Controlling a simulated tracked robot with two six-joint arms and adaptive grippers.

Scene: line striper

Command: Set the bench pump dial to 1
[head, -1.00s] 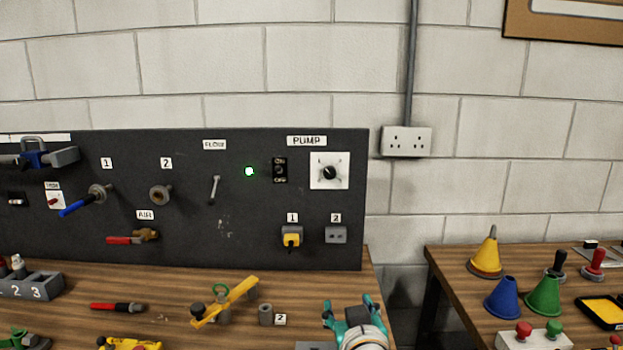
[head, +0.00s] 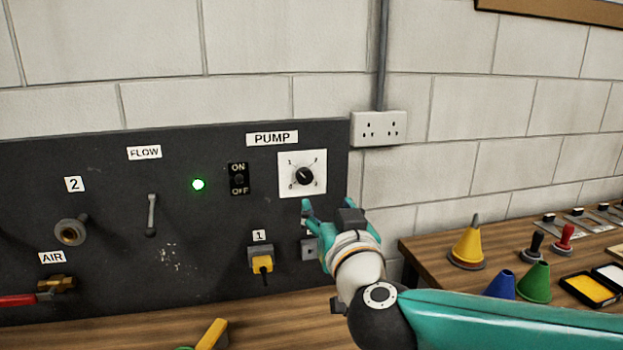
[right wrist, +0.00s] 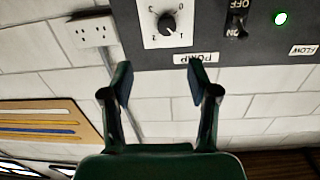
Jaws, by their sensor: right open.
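The pump dial is a black round knob (head: 304,176) on a white square plate (head: 288,187) under the PUMP label (head: 272,139). Numbers surround it, with 1 at upper left and 2 at upper right. A light mark on the knob seems to point to the upper left, near 1, but it is small. My right gripper (head: 326,209) is open and empty, just below and slightly right of the plate, apart from the knob. In the right wrist view, which is upside down, the knob (right wrist: 167,23) lies beyond the open fingers (right wrist: 160,68). My left gripper is out of view.
An ON/OFF switch (head: 238,179) and a lit green lamp (head: 198,184) are left of the dial. A yellow plug (head: 262,264) sits below in socket 1. A wall socket (head: 379,128) is at right. Cones stand on the right-hand bench (head: 428,250).

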